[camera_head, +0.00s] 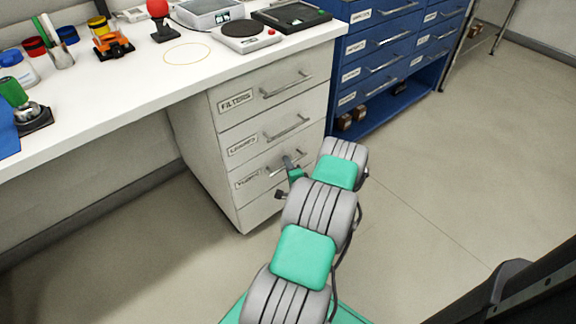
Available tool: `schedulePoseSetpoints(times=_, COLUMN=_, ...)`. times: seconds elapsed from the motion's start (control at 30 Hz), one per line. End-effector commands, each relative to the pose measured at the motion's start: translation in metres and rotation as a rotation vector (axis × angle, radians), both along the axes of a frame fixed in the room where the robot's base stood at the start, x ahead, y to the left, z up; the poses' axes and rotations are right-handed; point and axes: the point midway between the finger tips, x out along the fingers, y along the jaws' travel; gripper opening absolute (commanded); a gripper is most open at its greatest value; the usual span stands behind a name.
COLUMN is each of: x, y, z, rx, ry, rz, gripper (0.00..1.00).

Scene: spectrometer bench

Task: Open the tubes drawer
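The white drawer unit (221,160) stands under the right end of the white bench. Its front carries labels: FILTERS on top, another in the middle, and what looks like TUBES on the lower drawer (263,190). The tubes drawer looks shut, its front flush with the others. Its handle (276,171) is partly hidden behind my gripper and arm. My gripper (286,178) is at the right part of this drawer front, close to the handle. I cannot tell whether it touches the handle or how far its fingers are apart.
A blue cabinet (345,88) with labelled drawers stands just right of the white unit. The white bench top (180,85) holds a scale (245,35), a red-topped stand (160,18) and several jars. The floor (440,160) at right is clear.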

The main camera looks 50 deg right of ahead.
Motion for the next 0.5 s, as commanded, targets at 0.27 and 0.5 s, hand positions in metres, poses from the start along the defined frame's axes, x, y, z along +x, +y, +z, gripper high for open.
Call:
schedulePoseSetpoints(times=0.27, x=-0.0002, y=0.0001, z=0.0, rx=0.0, ry=0.0, rz=0.0, gripper=0.0)
schedulePoseSetpoints(times=0.5, x=-0.0001, y=0.0002, z=0.0, rx=0.0, ry=0.0, rz=0.0, gripper=0.0)
